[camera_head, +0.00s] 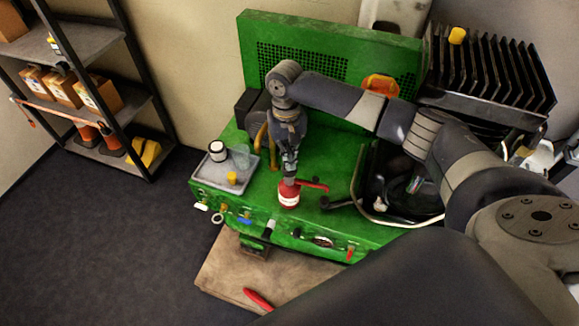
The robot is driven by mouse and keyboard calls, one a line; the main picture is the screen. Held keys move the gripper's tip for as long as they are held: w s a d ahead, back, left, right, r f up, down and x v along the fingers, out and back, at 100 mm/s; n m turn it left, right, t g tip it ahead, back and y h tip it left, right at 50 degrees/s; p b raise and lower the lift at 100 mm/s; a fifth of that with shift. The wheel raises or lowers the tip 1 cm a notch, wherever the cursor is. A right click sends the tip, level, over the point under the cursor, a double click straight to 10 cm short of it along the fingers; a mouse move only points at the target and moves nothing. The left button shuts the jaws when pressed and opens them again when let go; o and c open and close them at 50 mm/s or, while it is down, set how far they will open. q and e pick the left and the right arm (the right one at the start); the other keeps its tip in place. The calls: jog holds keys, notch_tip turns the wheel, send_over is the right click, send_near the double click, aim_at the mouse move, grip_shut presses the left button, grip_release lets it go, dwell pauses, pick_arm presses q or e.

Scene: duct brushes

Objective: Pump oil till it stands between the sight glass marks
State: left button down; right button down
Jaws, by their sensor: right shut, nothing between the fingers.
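A red can with a white label (289,197) stands near the front edge of the green bench (342,178). A red lever (314,185) sticks out to the right near its top. My right gripper (290,180) points down at the top of the can, with its fingers shut and nothing between them. Whether the fingertips touch the can is unclear. A round fitting (322,241) sits on the bench's front face. I cannot make out a sight glass, its marks or an oil level. My left gripper is not in view.
A grey tray (208,176) holds a white-labelled jar, a clear cup and a yellow piece. A black lever (335,203) is just right of the can. Dark fins (490,75) stand at back right. A shelf rack (120,85) is at left; floor (110,240) between is clear.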

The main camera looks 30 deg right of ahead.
jog(key=shift+f, duration=1.05)
jog(key=w+r, duration=0.4)
jog(key=r, duration=0.9)
jog(key=shift+d+p, duration=0.4)
jog(key=shift+w+f, duration=0.1)
